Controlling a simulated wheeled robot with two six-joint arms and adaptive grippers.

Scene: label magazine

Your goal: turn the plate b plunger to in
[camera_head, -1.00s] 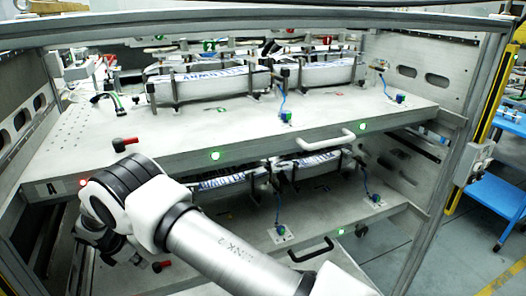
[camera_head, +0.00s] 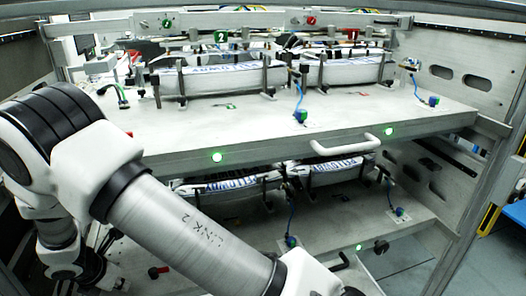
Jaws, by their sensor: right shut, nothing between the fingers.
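Plate B is the lower shelf plate (camera_head: 335,232), below the upper plate. My right arm crosses the lower left in front of the plates. My right gripper (camera_head: 112,275) is low at the left, just left of the plunger, dark and small in the picture. It is shut and empty. It appears apart from the plunger, but the depth between them is hard to judge. My left gripper is out of view.
The upper plate (camera_head: 380,150) overhangs plate B and carries wrapped packs (camera_head: 210,76) in clamps. Green lights glow on both edges. Open floor shows at lower right.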

